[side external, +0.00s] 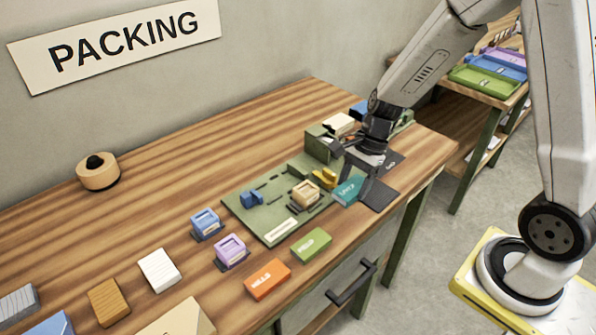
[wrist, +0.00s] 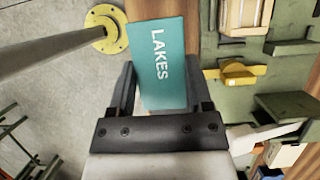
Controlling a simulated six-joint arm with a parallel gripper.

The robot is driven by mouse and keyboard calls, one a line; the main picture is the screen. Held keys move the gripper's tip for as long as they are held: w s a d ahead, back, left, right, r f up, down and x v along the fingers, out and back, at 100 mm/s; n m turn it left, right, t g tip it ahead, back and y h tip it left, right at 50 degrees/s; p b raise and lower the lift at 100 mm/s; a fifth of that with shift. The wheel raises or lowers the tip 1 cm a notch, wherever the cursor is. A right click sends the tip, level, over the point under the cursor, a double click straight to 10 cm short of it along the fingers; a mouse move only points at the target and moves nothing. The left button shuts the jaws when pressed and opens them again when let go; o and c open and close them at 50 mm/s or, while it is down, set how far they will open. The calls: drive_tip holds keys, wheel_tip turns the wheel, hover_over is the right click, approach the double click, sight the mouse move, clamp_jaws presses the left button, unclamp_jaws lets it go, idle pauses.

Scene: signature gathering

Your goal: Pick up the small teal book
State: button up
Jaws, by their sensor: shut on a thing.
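The small teal book (wrist: 165,50) shows in the wrist view with the white word LAKES on its cover. My gripper (wrist: 163,88) is shut on it, with one dark finger on each long side. In the side view the teal book (side external: 347,191) is at my gripper (side external: 358,180), by the front right corner of the green board. The fingers hide part of the book there. I cannot tell whether it touches the table.
The green board (side external: 262,222) holds blue, tan and yellow pieces close by. Green (side external: 311,245) and orange (side external: 267,279) books lie along the front edge. A dark mat (side external: 380,196) lies beside the teal book. The back left table is mostly clear.

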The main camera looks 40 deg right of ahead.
drive_tip(key=shift+r, duration=0.7)
